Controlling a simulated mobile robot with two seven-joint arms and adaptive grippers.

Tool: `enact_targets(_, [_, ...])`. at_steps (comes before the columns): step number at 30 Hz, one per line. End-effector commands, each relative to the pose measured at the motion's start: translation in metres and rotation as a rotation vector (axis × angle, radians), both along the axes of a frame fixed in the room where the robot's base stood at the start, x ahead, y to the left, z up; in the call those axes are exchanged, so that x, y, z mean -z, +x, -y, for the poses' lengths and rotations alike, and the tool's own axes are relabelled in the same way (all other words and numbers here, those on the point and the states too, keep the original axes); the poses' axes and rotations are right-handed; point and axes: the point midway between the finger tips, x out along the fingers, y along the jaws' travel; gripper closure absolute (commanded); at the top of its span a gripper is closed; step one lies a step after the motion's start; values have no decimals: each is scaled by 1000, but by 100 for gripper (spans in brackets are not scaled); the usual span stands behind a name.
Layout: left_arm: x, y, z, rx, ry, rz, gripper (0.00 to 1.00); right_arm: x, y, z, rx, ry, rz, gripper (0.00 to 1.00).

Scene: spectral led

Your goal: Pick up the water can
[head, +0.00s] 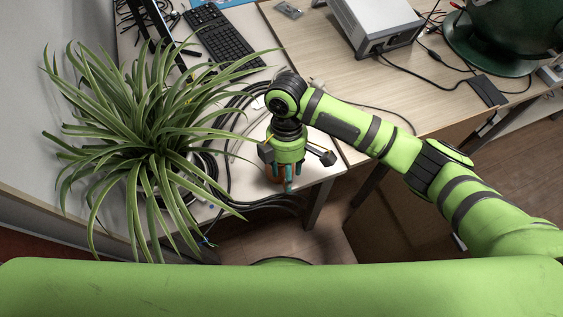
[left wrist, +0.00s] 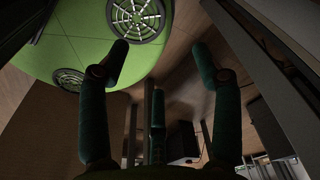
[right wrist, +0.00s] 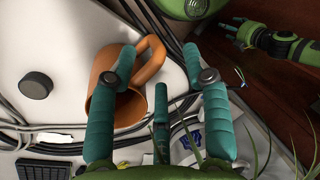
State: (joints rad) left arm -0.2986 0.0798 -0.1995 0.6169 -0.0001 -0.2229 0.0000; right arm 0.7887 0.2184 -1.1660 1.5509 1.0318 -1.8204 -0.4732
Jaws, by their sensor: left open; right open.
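The water can is an orange-brown vessel with a loop handle (right wrist: 152,62), standing on the white desk in the right wrist view. Its body (right wrist: 106,62) is partly behind one finger of my right gripper (right wrist: 168,75). That gripper is open, with the handle side of the can near its fingertips. In the head view my right gripper (head: 288,182) points down at the desk edge, and only a bit of the orange can (head: 272,176) shows beside it. My left gripper (left wrist: 162,68) is open and empty over the brown floor, outside the head view.
A large spiky plant (head: 150,150) stands left of my right gripper. Black cables (head: 235,110) run across the white desk. A keyboard (head: 226,42) and a grey device (head: 375,22) lie farther back. A round black object (right wrist: 35,85) sits left of the can.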

Motion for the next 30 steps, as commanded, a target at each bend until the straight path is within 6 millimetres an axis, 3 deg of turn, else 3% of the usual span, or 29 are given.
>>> enact_targets(3, [-10,-22,-1,0,3,-33,35,16,-4,2,3,-3,-4,51])
enact_targets(6, [-11,-25,-1,0,3,-36,35,32,-8,2,2,-2,-3,51])
enact_targets(16, [-14,15,2,1,-4,28,35,43,-9,1,1,1,2,51])
enact_targets(17, [-14,16,2,1,-4,30,35,43,-9,1,1,1,2,55])
enact_targets(20, [-14,14,2,1,-4,27,35,43,-9,1,1,1,2,95])
enact_targets(21, [-14,13,1,1,-3,24,35,43,-9,1,1,1,2,100])
enact_targets(30, [-13,-3,0,1,0,-2,35,42,-9,1,1,2,2,100])
